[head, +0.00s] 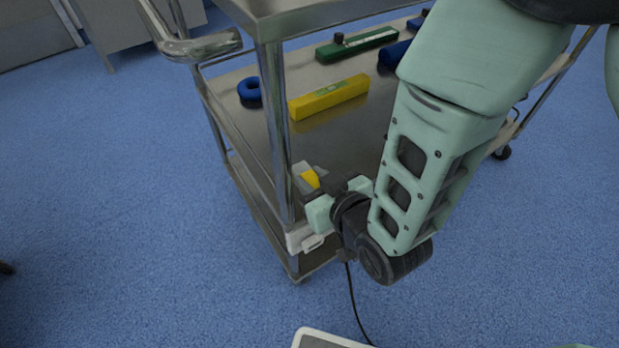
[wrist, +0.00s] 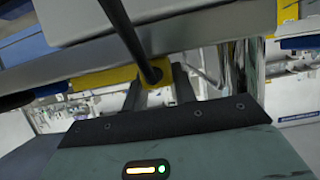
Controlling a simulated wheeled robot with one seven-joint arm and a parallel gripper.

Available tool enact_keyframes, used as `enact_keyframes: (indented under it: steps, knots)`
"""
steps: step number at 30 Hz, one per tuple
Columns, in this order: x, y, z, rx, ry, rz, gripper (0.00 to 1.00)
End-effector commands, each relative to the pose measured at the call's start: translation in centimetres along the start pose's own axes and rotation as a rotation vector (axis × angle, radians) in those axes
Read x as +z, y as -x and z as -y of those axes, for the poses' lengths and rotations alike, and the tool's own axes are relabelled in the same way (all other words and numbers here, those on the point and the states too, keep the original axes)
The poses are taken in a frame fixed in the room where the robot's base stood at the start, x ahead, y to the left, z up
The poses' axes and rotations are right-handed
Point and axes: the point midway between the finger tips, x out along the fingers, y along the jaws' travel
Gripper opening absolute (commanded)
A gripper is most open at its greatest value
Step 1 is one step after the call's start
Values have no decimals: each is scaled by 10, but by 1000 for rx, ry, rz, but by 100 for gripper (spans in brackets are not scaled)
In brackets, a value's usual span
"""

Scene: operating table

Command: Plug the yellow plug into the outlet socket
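The yellow plug (head: 310,178) shows as a small yellow piece beside the cart's front corner post in the head view. My gripper (head: 327,183) is at the plug, partly hidden by its own body. In the wrist view the plug (wrist: 157,73) sits between the two dark fingers of my gripper (wrist: 159,82), which look closed around it. A black cable (wrist: 127,38) runs from the plug to the top of that view. A whitish box (head: 306,238), possibly the outlet socket, is low by the post, below my gripper. Its socket holes cannot be made out.
The metal cart's post (head: 273,130) stands close to my gripper. Its shelf holds a yellow block (head: 329,97), a green block (head: 357,44) and a blue ring (head: 249,90). A black cable (head: 355,300) hangs to the floor. Blue floor (head: 120,210) is clear at left.

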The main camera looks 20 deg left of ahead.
Motion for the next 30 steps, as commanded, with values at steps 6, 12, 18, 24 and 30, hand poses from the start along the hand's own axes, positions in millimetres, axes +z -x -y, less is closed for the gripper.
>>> enact_keyframes:
  steps: [6, 12, 18, 24, 30]
  knots:
    - [0, 0, 0, 0, 0, 0, 4]
    - [-4, 1, 0, 0, 0, -1, 4]
    - [-22, 9, -1, 1, 0, -3, 4]
    - [-26, 27, 0, -1, 1, 5, 4]
    - [-7, 74, 0, -2, 2, 8, 4]
